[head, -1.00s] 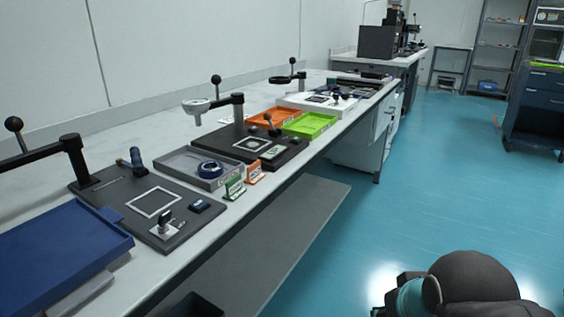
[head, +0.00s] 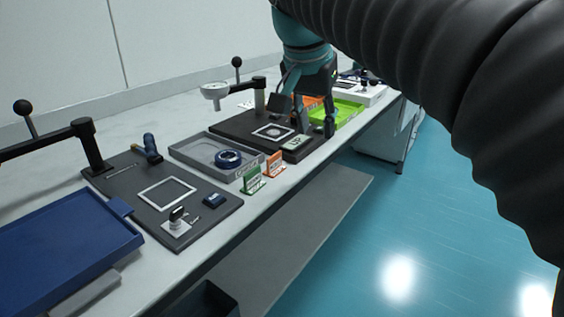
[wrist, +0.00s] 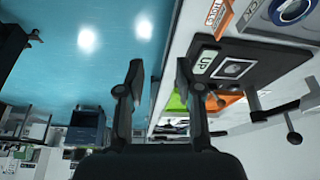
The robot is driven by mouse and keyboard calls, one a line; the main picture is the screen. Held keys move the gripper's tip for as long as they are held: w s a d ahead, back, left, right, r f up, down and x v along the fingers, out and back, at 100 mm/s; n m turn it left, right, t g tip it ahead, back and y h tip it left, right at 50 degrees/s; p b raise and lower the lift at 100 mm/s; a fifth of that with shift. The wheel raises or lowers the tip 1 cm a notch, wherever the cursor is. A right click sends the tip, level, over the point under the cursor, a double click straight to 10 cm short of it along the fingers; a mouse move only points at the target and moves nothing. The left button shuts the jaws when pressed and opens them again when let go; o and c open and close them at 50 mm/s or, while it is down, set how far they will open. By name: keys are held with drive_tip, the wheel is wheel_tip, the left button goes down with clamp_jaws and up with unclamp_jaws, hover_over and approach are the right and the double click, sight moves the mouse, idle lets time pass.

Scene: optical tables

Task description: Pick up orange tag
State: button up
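The orange tag (head: 275,163) stands at the front edge of the table, just right of a green tag (head: 252,181). It also shows at the top of the wrist view (wrist: 217,17), where it is partly cut off by the frame edge. My gripper (head: 314,118) is above the table's front edge, over the black plate and farther along the table than the orange tag. In the wrist view my gripper (wrist: 158,80) has its two fingers apart with nothing between them.
A grey tray (head: 186,151) with a blue ring (head: 227,158) lies behind the tags. A black plate (head: 235,123) with a posted arm is beyond them. A green tray (head: 347,113) is farther along. A blue tray (head: 60,245) is at the near left.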

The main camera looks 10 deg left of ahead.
drive_tip(key=m, duration=0.1)
approach(274, 155)
wheel_tip(274, 155, up, 3)
drive_tip(key=shift+h, duration=0.3)
drive_tip(key=x, duration=0.8)
drive_tip(key=shift+s+a+f+b, duration=0.1)
drive_tip(key=shift+s+a+b, duration=0.1)
drive_tip(key=shift+s+b, duration=0.2)
drive_tip(key=shift+a+x, duration=0.15)
drive_tip(key=shift+x, duration=1.25)
drive_tip(key=shift+a+x, duration=0.15)
drive_tip(key=shift+x, duration=1.2)
drive_tip(key=shift+s, duration=0.15)
clamp_jaws()
